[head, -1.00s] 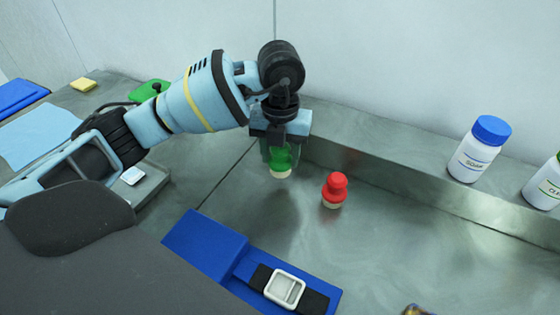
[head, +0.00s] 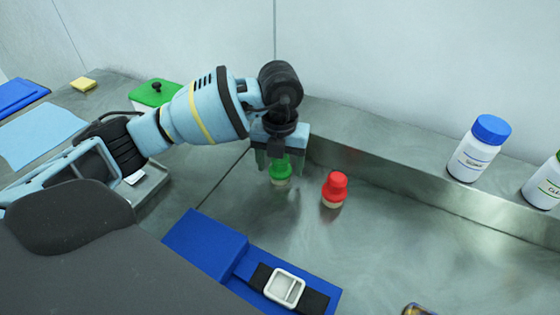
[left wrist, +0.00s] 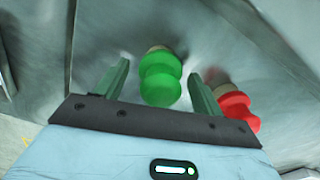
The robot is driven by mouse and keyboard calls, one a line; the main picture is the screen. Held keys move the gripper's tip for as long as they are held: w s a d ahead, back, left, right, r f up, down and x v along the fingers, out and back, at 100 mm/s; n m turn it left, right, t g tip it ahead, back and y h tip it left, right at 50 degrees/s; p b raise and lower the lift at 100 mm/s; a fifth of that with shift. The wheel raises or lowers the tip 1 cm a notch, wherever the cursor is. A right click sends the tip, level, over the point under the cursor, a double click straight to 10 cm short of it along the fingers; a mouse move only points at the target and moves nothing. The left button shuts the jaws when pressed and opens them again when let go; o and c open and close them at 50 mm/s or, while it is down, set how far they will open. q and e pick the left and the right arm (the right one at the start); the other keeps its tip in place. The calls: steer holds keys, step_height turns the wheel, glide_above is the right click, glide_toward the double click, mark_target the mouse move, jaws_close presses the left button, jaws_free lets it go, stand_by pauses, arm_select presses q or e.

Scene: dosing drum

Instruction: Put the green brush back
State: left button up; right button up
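The green brush (head: 281,168), a knobbed green handle on a pale base, stands upright on the metal bench near the wall ledge. My left gripper (head: 279,164) is over it with its fingers open, one on each side of the handle. The left wrist view shows the green brush (left wrist: 161,78) between the two fingers, with a gap on both sides. A red brush (head: 335,188) of the same shape stands just to the right; it also shows in the left wrist view (left wrist: 237,106), beside the right finger. My right gripper is not in view.
A raised ledge (head: 400,170) behind the brushes bears white bottles (head: 476,150). A blue block (head: 205,245) with a strapped white frame (head: 285,288) lies in front. A green-lidded box (head: 157,93) and a yellow sponge (head: 83,84) are at the left.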

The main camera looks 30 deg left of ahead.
arm_select(q)
steer(key=shift+r, duration=0.1)
step_height(320, 180, up, 12)
steer(key=shift+r+p, duration=0.1)
steer(key=shift+p, duration=0.35)
stand_by(0.6)
